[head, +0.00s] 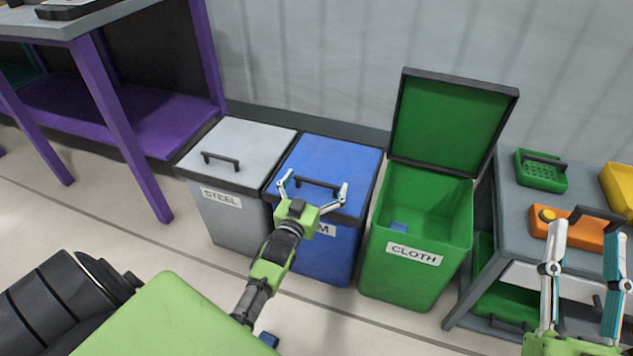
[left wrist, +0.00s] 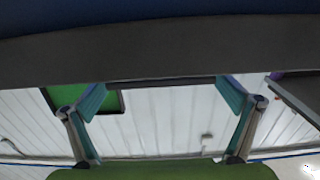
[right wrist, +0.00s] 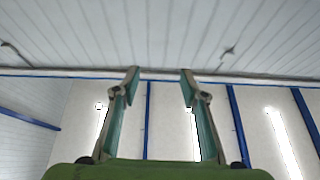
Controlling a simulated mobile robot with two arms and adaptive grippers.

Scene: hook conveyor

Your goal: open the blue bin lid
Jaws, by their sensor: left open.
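The blue bin (head: 330,248) stands between the grey and green bins. Its blue lid (head: 335,158) is down and has a dark rim and a dark bar handle (head: 318,184) near its front edge. My left gripper (head: 314,188) is open at the lid's front, its fingers spread on either side of the handle; I cannot tell if they touch it. In the left wrist view, the left fingers (left wrist: 163,93) are spread below a wide dark band with blue above it. My right gripper (head: 587,236) is open and empty at the far right; its fingers also show in the right wrist view (right wrist: 160,73).
The grey STEEL bin (head: 225,215) is closed at the left. The green CLOTH bin (head: 408,275) stands open at the right, with a small blue item (head: 398,227) inside. A grey table (head: 505,205) with an orange case (head: 570,232) is under my right gripper. Purple shelving (head: 125,120) stands left.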

